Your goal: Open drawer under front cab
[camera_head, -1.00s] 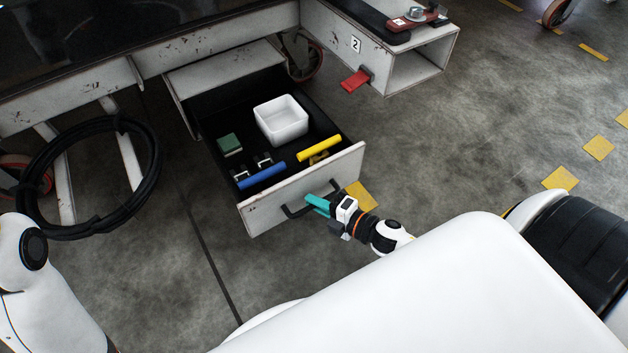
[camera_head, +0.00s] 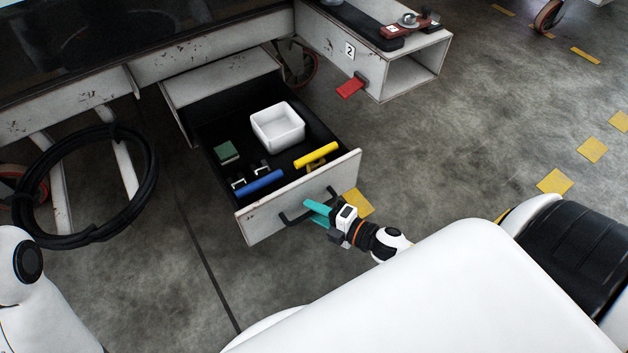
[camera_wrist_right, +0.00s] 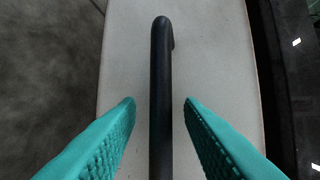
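The drawer (camera_head: 300,199) under the cab is pulled well out, and its inside shows from above. Its white front carries a black bar handle (camera_head: 294,219), which also shows in the right wrist view (camera_wrist_right: 161,90). My right gripper (camera_head: 308,212) is at the handle, with teal fingers. In the right wrist view the fingers (camera_wrist_right: 159,103) stand apart on either side of the handle, with a gap on both sides. My left gripper is out of view; only part of my left arm shows at the lower left.
The drawer holds a white bin (camera_head: 277,127), a green block (camera_head: 226,151), a blue cylinder (camera_head: 259,182) and a yellow cylinder (camera_head: 316,155). A coiled black hose (camera_head: 150,190) hangs at left. A red pedal (camera_head: 350,87) juts out beyond the drawer.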

